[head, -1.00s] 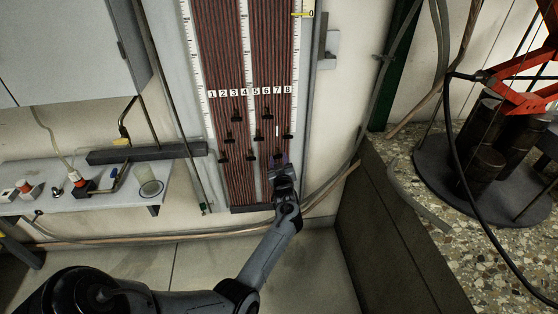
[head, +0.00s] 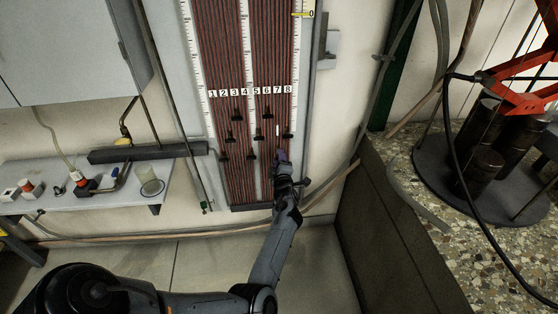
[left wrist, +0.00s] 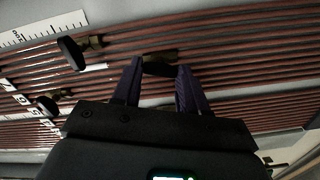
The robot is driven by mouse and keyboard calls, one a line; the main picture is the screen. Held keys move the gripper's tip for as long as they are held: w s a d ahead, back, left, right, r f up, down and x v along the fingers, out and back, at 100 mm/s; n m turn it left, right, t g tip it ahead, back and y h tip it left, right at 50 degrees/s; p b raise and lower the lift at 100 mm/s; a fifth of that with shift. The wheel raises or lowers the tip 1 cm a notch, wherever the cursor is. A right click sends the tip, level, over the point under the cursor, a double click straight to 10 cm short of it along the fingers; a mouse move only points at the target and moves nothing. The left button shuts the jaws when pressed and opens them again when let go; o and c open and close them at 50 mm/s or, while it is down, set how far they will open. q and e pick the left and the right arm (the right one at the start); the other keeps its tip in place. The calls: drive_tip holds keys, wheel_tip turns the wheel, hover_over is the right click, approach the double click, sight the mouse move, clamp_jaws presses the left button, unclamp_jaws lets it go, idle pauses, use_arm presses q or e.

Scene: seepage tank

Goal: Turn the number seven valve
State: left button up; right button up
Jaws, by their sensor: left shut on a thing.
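My left gripper (head: 281,156) is at the lower right of the panel, below the number seven label (head: 278,90). In the left wrist view its purple fingers (left wrist: 160,67) are closed on either side of a dark handle, the number seven valve (left wrist: 159,68). In the head view that valve is hidden by the gripper. My right gripper is in neither view.
The number eight valve (head: 288,136) is just up and right of the gripper, and the number six valve (head: 267,117) is higher. A shelf (head: 70,185) with small fittings stands left. A stone counter (head: 470,225) with a red frame is right.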

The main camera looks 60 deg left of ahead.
use_arm(q)
drive_tip(key=n, duration=0.5)
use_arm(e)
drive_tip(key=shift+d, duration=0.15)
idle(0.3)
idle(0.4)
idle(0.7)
use_arm(q)
drive_tip(key=o, duration=1.1)
drive_tip(key=shift+c, duration=0.2)
drive_tip(key=shift+d, duration=0.1)
